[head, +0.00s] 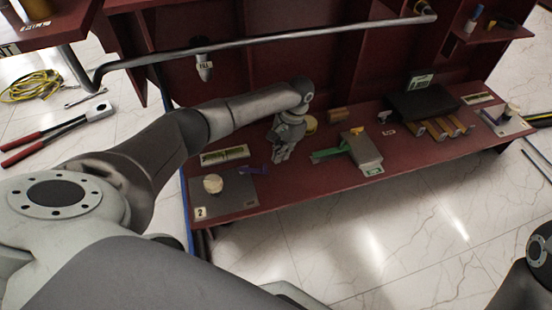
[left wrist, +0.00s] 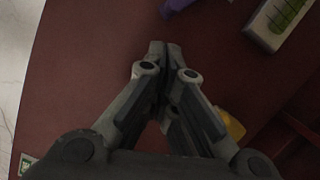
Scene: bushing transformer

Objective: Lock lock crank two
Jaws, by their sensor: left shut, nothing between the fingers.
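A grey plate labelled 2 (head: 238,197) lies at the left end of the dark red shelf. A cream round knob (head: 213,184) stands on it, and a purple handle-like piece (head: 253,170) lies at its right edge. The purple piece also shows at the top of the left wrist view (left wrist: 176,6). My left gripper (head: 281,156) is to the right of the purple piece, over the shelf and apart from it. Its fingertips are together and empty, as the left wrist view shows (left wrist: 166,48). My right gripper is out of view.
A window gauge (head: 224,155) sits behind the plate. Right of my gripper are a grey block with a green handle (head: 330,154), a black box (head: 423,101) and another plate with a knob (head: 505,121). A grey pipe (head: 270,43) runs above the shelf. Bare shelf lies in front.

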